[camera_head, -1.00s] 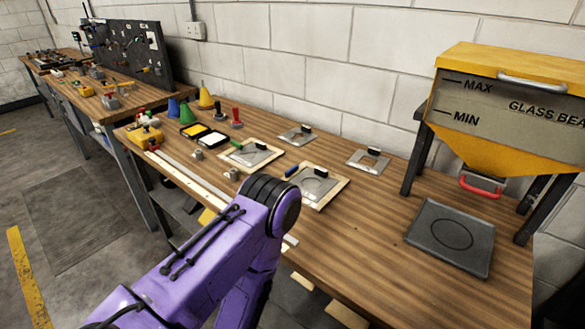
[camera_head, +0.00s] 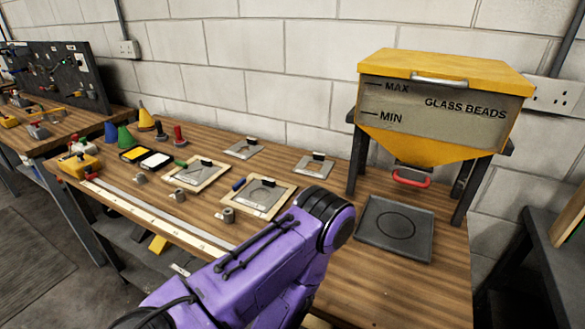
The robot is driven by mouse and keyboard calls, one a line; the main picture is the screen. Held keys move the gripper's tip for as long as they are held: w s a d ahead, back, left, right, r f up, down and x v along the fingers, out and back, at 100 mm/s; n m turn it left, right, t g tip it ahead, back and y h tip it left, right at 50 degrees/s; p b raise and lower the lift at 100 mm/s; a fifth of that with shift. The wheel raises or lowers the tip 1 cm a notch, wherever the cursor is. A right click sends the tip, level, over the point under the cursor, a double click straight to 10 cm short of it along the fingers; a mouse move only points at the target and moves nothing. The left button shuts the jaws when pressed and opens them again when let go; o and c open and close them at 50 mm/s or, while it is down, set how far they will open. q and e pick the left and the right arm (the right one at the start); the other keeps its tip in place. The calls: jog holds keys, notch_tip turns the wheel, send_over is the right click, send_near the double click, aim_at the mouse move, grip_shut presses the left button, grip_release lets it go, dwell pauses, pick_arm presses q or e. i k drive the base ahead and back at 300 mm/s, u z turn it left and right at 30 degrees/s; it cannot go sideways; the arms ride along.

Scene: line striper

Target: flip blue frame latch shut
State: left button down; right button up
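A wooden frame (camera_head: 265,206) lies on the workbench just left of the middle, around a grey plate (camera_head: 261,193) with a black block on its far side. A small blue latch (camera_head: 239,184) shows at this frame's left corner; it is too small to tell whether it is open or shut. One purple arm link of mine crosses the lower middle and ends just in front of the frame's right side. Neither of my grippers shows in the picture.
A second wooden frame (camera_head: 211,178) with a green latch (camera_head: 180,163) lies to the left. Two loose plates (camera_head: 243,148) (camera_head: 314,168) lie behind. A yellow glass-bead hopper (camera_head: 430,146) stands at right, with a black tray (camera_head: 395,228) before it. A long pale rule (camera_head: 160,217) runs along the front edge.

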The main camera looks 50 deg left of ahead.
aim_at(235, 188)
jog(key=z, duration=1.55)
jog(key=k, duration=1.15)
jog(key=u, duration=2.05)
